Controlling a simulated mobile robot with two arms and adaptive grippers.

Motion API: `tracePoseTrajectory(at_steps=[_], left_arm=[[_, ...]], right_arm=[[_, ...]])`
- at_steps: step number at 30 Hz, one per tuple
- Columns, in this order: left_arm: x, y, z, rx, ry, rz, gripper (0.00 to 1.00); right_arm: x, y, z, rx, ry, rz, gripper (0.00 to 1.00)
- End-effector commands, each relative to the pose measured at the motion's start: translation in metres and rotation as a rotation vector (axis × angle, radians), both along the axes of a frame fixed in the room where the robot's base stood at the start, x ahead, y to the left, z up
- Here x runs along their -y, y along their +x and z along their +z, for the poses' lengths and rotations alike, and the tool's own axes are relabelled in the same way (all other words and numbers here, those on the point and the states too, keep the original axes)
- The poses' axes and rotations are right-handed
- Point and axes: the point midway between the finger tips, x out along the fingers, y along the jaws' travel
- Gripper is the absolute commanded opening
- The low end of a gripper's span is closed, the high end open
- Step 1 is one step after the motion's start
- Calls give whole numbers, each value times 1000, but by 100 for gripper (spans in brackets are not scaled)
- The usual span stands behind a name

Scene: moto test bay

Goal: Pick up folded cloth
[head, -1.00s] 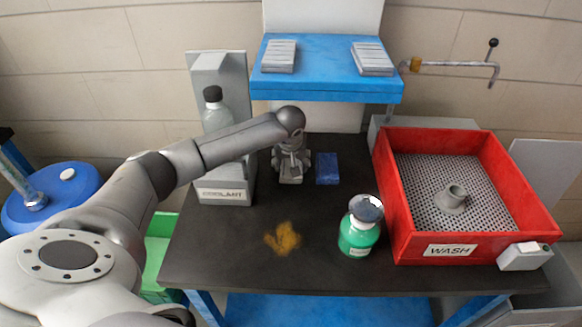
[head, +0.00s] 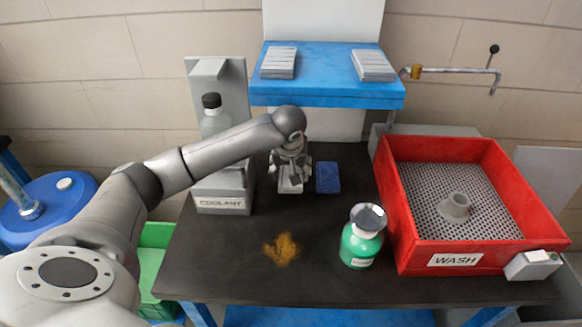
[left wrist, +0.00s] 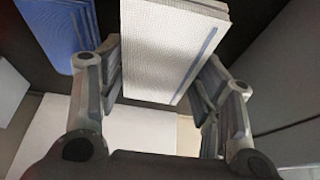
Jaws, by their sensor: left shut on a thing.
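A folded white cloth with a blue stripe (left wrist: 165,45) is between the fingers of my left gripper (left wrist: 162,75) in the left wrist view. The gripper is shut on it. In the head view my left gripper (head: 290,170) points down at the back of the dark bench, and only a small pale part of the cloth (head: 290,188) shows below it. I cannot tell whether the cloth is clear of the bench top. A folded blue cloth (head: 327,177) lies just right of it, and also shows in the left wrist view (left wrist: 52,35). My right gripper is out of view.
The coolant stand with a bottle (head: 214,118) is close left of the gripper. A blue shelf (head: 325,88) is behind and above. A green jar (head: 361,240) stands front right, beside the red wash tray (head: 410,215). An orange-brown stain (head: 282,249) marks the otherwise clear front bench (head: 225,270).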

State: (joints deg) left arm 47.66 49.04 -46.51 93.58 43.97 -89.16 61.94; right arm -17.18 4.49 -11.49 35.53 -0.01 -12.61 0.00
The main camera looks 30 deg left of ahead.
Motion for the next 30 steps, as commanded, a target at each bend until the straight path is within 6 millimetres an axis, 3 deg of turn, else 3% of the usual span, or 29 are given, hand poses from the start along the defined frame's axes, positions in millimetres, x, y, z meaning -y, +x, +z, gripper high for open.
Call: tracePoseTrajectory(at_steps=[9,15,21,30], left_arm=[[41,-67,-3,-1,0,-5,40],[61,-99,-2,0,0,-3,40],[72,-116,-1,0,0,-1,40],[74,-121,0,0,0,0,40]], right_arm=[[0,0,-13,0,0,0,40],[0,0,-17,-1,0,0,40],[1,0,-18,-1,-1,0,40],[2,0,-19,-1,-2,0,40]])
